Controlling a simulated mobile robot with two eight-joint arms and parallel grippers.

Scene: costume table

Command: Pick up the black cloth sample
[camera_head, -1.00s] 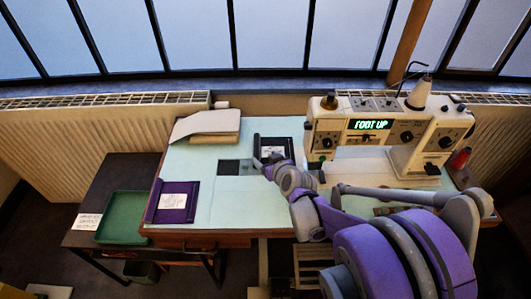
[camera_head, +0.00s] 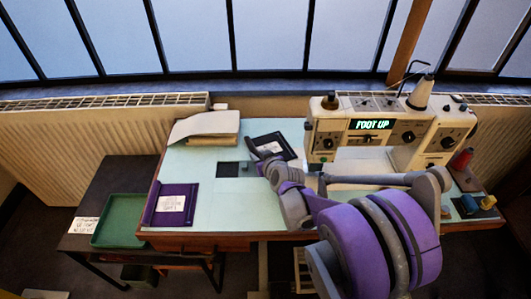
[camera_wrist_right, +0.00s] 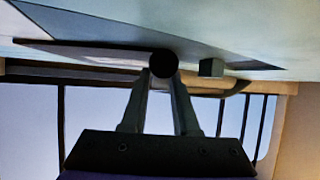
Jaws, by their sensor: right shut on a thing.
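The black cloth sample (camera_head: 287,142) with a white label lies at the back middle of the pale table, left of the sewing machine, and sits skewed. My right gripper (camera_head: 254,146) is shut on the sample's left edge. In the right wrist view the gripper (camera_wrist_right: 163,84) has both fingers against the end of a round black roll (camera_wrist_right: 164,63), which looks like the sample's rolled edge. Whether the sample is clear of the tabletop is hard to tell. My left gripper is not in view.
The sewing machine (camera_head: 322,131) stands close on the right. A purple sample (camera_head: 159,216) lies at the front left, and a paper stack (camera_head: 205,127) at the back left. A green tray (camera_head: 121,237) is on the lower dark side table (camera_head: 88,199).

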